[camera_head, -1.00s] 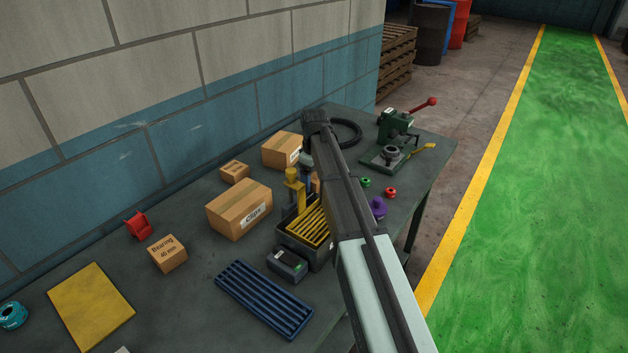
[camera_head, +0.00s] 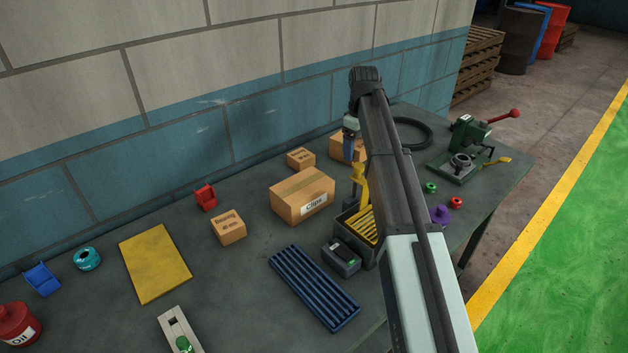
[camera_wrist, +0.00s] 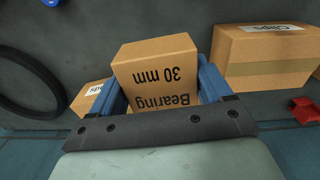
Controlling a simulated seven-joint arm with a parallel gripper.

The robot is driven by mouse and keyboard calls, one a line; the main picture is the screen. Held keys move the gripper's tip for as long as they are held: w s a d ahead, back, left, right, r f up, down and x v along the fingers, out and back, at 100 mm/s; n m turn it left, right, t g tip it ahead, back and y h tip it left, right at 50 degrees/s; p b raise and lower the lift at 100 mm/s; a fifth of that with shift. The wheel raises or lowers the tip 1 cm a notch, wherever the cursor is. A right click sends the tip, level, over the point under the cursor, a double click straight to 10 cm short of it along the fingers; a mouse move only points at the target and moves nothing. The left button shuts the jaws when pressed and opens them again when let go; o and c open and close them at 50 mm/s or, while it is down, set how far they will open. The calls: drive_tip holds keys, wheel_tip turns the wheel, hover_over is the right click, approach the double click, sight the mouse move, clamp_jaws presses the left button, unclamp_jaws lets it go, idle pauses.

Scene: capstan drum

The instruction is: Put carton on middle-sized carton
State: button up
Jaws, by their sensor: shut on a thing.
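My gripper (camera_wrist: 160,100) has its blue fingers closed on a carton marked "Bearing 30 mm" (camera_wrist: 155,72) in the wrist view. In the head view my arm hides most of the gripper (camera_head: 350,146), and I cannot make out the held carton. A mid-sized carton (camera_head: 338,147) stands at the back by the wall, partly behind the gripper. It seems to be the labelled carton left of the gripper in the wrist view (camera_wrist: 88,96). The large "Clips" carton (camera_head: 302,196) stands left of the gripper in the head view, and on the right in the wrist view (camera_wrist: 265,60).
A small carton (camera_head: 301,159) and a carton with dark lettering (camera_head: 228,227) stand on the bench. A grey bin (camera_head: 352,232) with a yellow rack is below my arm. A black hose ring (camera_head: 428,130) and green press (camera_head: 470,135) are right. The wall is close behind.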

drive_tip(key=s+a+r+n, duration=0.1)
drive_tip(key=s+a+r, duration=0.15)
drive_tip(key=a, duration=0.45)
drive_tip(key=s+a+r+n, duration=0.1)
drive_tip(key=s+a+r, duration=0.15)
drive_tip(key=a, duration=0.35)
drive_tip(key=r+m, duration=0.2)
drive_tip(key=m, duration=0.1)
hover_over(302, 184)
drive_tip(key=shift+f, duration=5.1)
drive_tip(key=o, duration=1)
drive_tip(key=shift+f, duration=0.1)
drive_tip(key=shift+o, duration=0.2)
wheel_tip(302, 184, up, 12)
